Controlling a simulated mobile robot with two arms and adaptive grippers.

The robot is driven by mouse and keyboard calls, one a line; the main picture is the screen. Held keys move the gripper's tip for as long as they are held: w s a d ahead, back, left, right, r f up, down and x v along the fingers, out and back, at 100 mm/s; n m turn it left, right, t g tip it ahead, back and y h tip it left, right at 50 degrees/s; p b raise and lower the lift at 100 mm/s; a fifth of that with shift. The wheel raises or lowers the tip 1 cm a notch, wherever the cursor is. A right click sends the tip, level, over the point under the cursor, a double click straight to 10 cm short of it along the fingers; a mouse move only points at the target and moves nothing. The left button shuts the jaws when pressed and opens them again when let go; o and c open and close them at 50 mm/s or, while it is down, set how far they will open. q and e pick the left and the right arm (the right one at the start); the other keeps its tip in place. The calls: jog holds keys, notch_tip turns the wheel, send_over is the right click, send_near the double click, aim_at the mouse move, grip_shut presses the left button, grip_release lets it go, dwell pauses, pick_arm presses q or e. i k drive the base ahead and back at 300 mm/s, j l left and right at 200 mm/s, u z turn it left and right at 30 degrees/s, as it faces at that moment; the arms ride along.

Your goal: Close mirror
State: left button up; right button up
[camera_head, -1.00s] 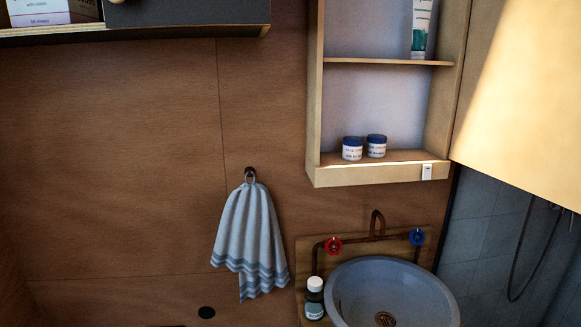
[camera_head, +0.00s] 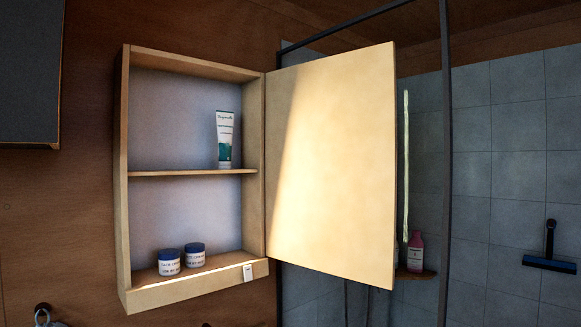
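The mirror cabinet (camera_head: 121,190) hangs on the wood wall at left centre. Its door (camera_head: 330,165), the mirror door, is hinged on the cabinet's right side and stands wide open, swung out to the right. I see the plain wooden inner face of the door; a mirror face is not visible. A small white catch (camera_head: 248,272) is on the bottom front edge. Neither of my grippers is in view.
A tiled shower (camera_head: 500,180) with a dark frame post (camera_head: 445,160) lies behind and right of the door. A pink bottle (camera_head: 416,252) stands on a small shower shelf. A dark cupboard (camera_head: 30,75) is at upper left. The space before the cabinet looks clear.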

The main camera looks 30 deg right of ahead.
aim_at(332, 126)
jog(key=l+u, duration=0.65)
jog(key=u, duration=0.15)
jog(key=l, duration=0.45)
jog(key=k+l+u, duration=0.15)
jog(key=l, duration=0.7)
jog(key=k+l+u, duration=0.15)
jog(key=l, duration=0.25)
jog(key=k+l, duration=0.1)
jog(key=l, duration=0.3)
jog(key=k+l+u, duration=0.15)
jog(key=l, duration=0.25)
jog(key=k+l, duration=0.1)
jog(key=l, duration=0.3)
jog(key=k+l, duration=0.1)
jog(key=l, duration=0.3)
jog(key=k+l, duration=0.1)
jog(key=l, duration=0.3)
jog(key=z, duration=0.95)
jog(key=j+z, duration=0.35)
jog(key=k+j+z, duration=0.15)
jog(key=j+z, duration=0.2)
jog(key=k+j+z, duration=0.15)
jog(key=j+z, duration=0.15)
jog(key=k+j+z, duration=0.2)
jog(key=j+z, duration=0.15)
jog(key=k+j+z, duration=0.2)
jog(key=z, duration=0.15)
